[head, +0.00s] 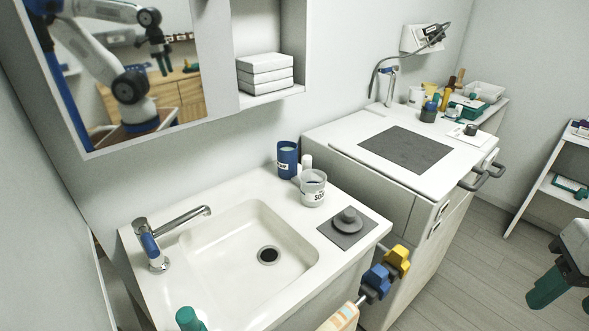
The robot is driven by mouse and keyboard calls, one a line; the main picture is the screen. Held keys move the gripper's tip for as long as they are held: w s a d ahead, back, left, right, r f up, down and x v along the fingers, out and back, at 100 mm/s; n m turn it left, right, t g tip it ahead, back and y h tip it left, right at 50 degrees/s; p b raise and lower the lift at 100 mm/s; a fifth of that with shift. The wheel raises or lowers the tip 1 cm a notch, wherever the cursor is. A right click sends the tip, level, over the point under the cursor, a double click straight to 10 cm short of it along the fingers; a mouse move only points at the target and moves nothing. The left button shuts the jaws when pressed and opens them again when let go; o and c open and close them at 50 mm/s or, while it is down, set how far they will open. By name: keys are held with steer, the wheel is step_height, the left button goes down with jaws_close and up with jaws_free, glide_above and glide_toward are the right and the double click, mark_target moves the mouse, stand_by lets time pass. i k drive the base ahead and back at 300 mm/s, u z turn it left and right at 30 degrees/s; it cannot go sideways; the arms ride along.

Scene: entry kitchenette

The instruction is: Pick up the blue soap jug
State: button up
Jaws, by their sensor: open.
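A blue cylindrical container (287,160) with a white label, which fits the blue soap jug, stands upright at the back right of the sink counter, near the wall. Its label is too small to read surely. A frosted, clear jar (313,190) with dark lettering stands just in front of it and to its right, with a small white item between them. My gripper (163,68) shows only as a reflection in the mirror at the upper left. It is open, points down and appears empty, away from the blue container.
The white sink (245,240) has a tap (165,235) at its left. The mirrored cabinet (270,98) overhangs the counter. Blue and yellow objects (385,275) stick out at the counter's right side.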

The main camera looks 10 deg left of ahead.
mark_target(294, 165)
steer(key=z, duration=1.55)
steer(key=i, duration=1.2)
steer(key=u, duration=3.25)
steer(key=i, duration=0.5)
steer(key=u, duration=0.05)
